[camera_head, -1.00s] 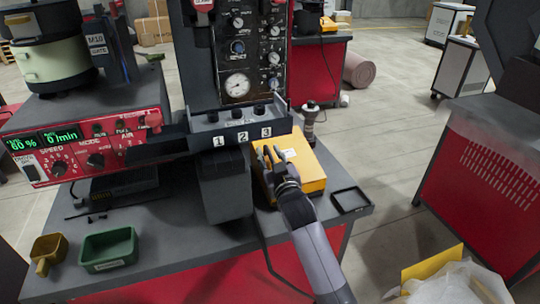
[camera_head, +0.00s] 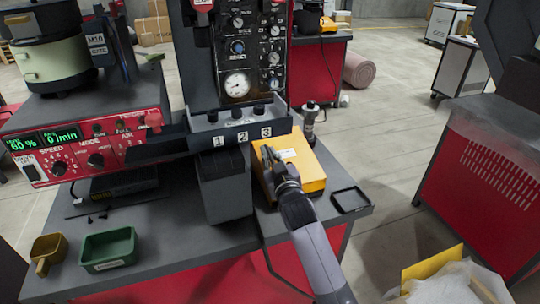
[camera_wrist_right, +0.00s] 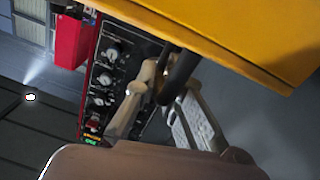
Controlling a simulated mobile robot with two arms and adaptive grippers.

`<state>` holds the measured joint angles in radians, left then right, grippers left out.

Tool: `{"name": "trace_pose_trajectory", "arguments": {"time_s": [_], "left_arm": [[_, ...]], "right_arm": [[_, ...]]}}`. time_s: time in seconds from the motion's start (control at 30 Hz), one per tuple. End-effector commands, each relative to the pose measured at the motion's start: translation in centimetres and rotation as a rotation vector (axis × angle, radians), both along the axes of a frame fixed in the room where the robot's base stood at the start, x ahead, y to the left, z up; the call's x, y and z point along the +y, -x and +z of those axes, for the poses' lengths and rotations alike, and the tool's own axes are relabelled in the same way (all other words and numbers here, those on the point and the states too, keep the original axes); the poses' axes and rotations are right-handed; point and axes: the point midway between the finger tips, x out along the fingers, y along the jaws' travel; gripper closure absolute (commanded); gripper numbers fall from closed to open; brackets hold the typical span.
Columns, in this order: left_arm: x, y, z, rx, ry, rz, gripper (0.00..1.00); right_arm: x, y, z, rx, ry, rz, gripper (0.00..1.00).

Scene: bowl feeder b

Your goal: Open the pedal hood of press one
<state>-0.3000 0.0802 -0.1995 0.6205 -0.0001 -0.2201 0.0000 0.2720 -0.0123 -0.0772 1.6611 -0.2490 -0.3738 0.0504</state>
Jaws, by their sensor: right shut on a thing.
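The yellow box-shaped pedal hood (camera_head: 302,167) sits on the grey bench, right of the press column; it looks closed. It fills the top right of the right wrist view (camera_wrist_right: 235,35). My right gripper (camera_head: 268,153) is at the hood's left side in the head view. In the right wrist view my right gripper (camera_wrist_right: 165,95) has its fingers shut on a dark round bar (camera_wrist_right: 180,72) beside the yellow hood. How the bar joins the hood is hidden. My left gripper is out of view.
A control panel (camera_head: 240,128) marked 1, 2, 3 overhangs the hood's left. A black square tray (camera_head: 350,199) lies at the bench's right edge. A green bin (camera_head: 108,248) and a small brown scoop (camera_head: 48,251) stand at front left. The bench front is mostly clear.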

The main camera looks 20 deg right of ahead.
Motion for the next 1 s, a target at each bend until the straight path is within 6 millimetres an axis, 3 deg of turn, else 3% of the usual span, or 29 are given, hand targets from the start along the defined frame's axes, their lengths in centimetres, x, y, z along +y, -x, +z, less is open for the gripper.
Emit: {"name": "trace_pose_trajectory", "arguments": {"time_s": [0.33,0.57,1.0], "left_arm": [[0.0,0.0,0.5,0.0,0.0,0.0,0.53],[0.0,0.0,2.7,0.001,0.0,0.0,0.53],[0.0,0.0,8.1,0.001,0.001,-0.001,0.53]], "right_arm": [[-0.2,0.0,0.4,0.002,-0.018,0.001,1.0],[-1.6,-0.1,2.2,0.004,-0.112,-0.001,1.0],[-7.8,-0.3,6.2,0.016,-0.497,-0.003,1.0]]}}
